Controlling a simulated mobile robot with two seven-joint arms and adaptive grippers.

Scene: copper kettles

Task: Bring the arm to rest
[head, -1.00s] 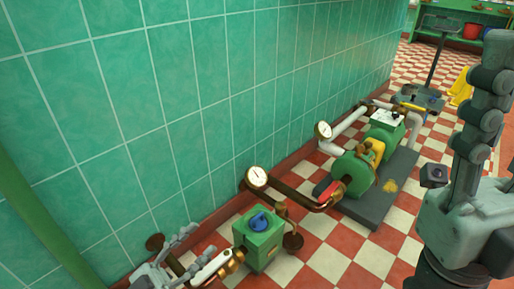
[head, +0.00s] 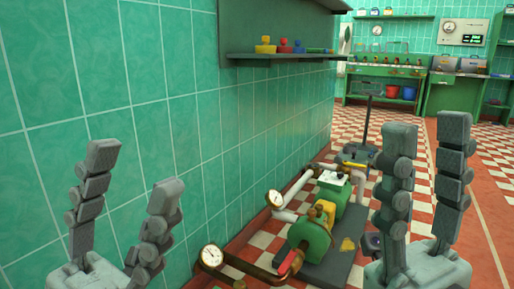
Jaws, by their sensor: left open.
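My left gripper (head: 135,175) is at the lower left, pointing up in front of the green tiled wall. Its grey jointed fingers are spread, with nothing between them. My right gripper (head: 427,133) is at the right, also pointing up. Its two fingers stand apart, and only the background shows between them. Both grippers appear clear of the pump and pipes.
A green pump (head: 310,235) with pipes and a gauge (head: 211,257) stands on the floor between my grippers, partly hidden by the right one. A wall shelf (head: 285,55) holds small colored items. Green benches (head: 385,88) stand far back. Checkered floor is open beyond.

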